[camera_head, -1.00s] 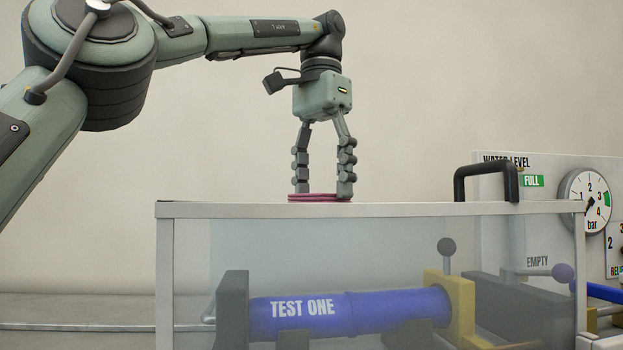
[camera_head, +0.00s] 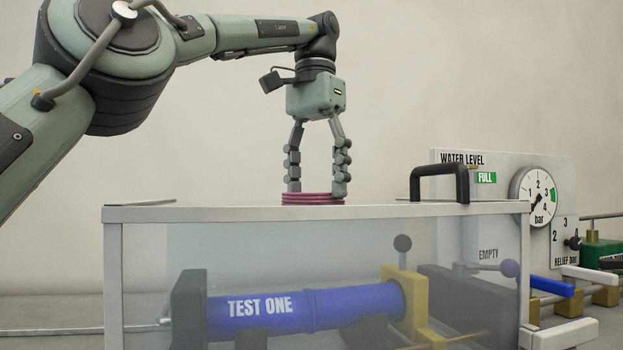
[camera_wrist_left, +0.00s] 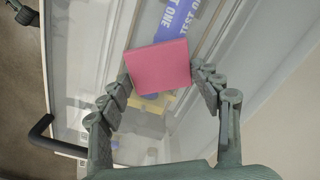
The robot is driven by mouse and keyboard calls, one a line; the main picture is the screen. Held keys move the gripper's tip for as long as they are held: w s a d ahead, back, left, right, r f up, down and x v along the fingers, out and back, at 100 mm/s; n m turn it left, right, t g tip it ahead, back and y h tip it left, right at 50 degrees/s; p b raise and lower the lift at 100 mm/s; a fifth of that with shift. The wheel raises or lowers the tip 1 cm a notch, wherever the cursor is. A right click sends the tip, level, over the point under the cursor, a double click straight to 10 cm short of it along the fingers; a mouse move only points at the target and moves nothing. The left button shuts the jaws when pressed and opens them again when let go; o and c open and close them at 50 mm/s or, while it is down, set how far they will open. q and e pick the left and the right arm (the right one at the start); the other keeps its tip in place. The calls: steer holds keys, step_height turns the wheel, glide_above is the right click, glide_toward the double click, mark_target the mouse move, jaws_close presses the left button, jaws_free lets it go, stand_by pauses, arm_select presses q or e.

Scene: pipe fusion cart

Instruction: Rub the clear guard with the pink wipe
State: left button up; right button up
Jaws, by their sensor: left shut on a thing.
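The pink wipe (camera_head: 313,199) is a folded stack held between the fingertips of my left gripper (camera_head: 316,188), which points straight down. In the head view it is at the top of the clear guard (camera_head: 190,250), at the level of its pale frame; I cannot tell whether it touches. In the left wrist view the wipe (camera_wrist_left: 158,67) is a flat pink square between the two fingers (camera_wrist_left: 160,85), over the clear guard (camera_wrist_left: 75,75). My right gripper is not in view.
Behind the guard lies a blue pipe (camera_head: 340,303) marked TEST ONE, with a yellow clamp (camera_head: 415,305). A black handle (camera_head: 440,170) stands on the guard's top right. A panel with a pressure gauge (camera_head: 536,197) is at right. The wall behind is bare.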

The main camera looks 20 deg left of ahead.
arm_select(q)
steer(key=shift+r, duration=0.1)
step_height(320, 180, up, 6)
steer(key=p, duration=0.6)
step_height(320, 180, up, 3)
steer(key=p, duration=0.3)
stand_by(1.1)
